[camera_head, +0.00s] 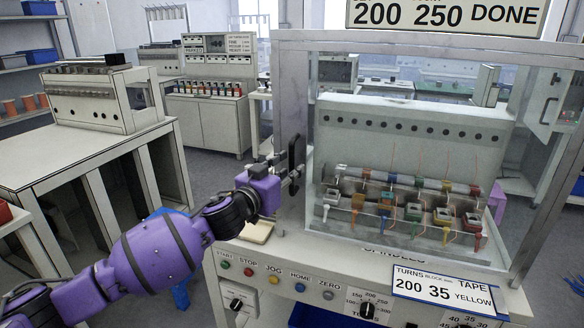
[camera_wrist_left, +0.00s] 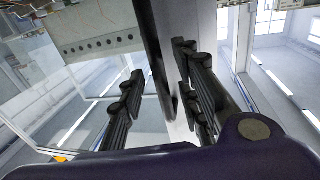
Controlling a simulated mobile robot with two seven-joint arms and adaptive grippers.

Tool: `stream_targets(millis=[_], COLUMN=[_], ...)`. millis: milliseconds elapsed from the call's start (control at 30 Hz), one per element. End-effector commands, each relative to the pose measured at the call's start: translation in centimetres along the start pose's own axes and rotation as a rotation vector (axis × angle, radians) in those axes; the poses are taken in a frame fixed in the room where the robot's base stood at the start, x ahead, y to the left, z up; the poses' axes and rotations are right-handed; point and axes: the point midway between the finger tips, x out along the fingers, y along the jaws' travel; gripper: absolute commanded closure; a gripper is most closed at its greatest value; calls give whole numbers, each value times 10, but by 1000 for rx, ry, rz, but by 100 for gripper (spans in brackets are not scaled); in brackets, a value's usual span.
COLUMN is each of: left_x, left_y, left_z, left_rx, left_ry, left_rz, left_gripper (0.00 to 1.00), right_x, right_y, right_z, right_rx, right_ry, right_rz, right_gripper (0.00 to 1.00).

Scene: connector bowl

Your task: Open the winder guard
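The winder guard (camera_head: 292,95) is a clear panel in a grey frame. It looks shut in front of a row of spindles with coloured bobbins. Its black upright handle (camera_head: 298,151) is on the left frame post. My left gripper (camera_head: 291,172) is at this handle, partly hidden by my wrist. In the left wrist view, the gripper (camera_wrist_left: 160,95) is open, and the dark handle bar (camera_wrist_left: 154,45) runs between its fingers. A gap shows between the bar and the left finger; contact with the right finger is unclear. My right gripper is not in view.
Below the guard is a control panel (camera_head: 300,277) with coloured buttons and dials. A label card (camera_head: 443,290) reads 200, 35, yellow. A sign (camera_head: 447,14) above reads 200 250 DONE. A white table (camera_head: 80,155) stands at left, with floor between it and the winder.

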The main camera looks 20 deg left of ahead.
Motion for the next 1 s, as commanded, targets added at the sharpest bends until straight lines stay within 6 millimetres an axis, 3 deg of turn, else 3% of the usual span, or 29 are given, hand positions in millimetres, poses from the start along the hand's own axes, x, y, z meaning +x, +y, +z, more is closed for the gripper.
stream_targets(millis=[167,433,700,1000], left_x=[15,17,17,17], left_y=[0,1,0,0], left_z=[0,1,1,1], left_rx=[1,1,1,1], left_ry=[0,-1,-1,-1], left_rz=[1,1,1,1], left_gripper=[69,69,100,100], right_x=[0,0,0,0], right_y=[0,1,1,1], right_z=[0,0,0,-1], right_rx=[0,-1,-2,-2], right_ry=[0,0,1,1], right_rz=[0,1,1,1], right_gripper=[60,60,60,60])
